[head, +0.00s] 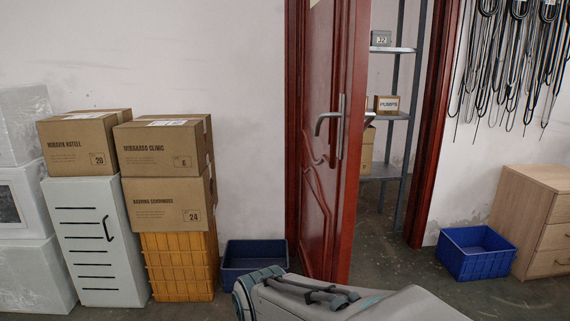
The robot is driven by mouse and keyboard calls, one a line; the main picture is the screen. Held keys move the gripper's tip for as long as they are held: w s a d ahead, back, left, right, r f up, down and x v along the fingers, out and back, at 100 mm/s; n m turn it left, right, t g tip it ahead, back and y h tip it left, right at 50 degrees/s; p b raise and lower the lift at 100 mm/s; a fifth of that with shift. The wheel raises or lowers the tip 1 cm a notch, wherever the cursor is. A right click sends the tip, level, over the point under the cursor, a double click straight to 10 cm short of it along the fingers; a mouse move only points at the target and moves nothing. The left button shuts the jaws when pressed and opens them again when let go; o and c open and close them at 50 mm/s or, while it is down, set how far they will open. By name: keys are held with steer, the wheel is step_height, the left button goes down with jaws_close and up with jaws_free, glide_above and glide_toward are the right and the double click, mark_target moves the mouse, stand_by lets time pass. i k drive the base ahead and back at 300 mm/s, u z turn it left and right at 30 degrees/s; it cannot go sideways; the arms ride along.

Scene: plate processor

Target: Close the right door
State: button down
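A dark red wooden door (322,188) stands well open in the middle of the head view, swung out toward me. It is hinged on the left side of its red frame (436,120). A silver lever handle (330,122) sits on the door near its free edge. No second door shows in this view, so I cannot tell whether this is the right door. A grey part of my arm shows at the bottom, in front of the door's lower part. My gripper is not in view.
Cardboard boxes (165,205) stand on a yellow crate (180,265) beside a white cabinet (95,240) at left. Blue bins (254,256) flank the doorway, one at right (475,252) beside a wooden drawer unit (537,215). Shelving (398,115) shows through the opening. Cables (515,55) hang at right.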

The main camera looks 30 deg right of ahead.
mark_target(335, 34)
steer(key=z, duration=1.2)
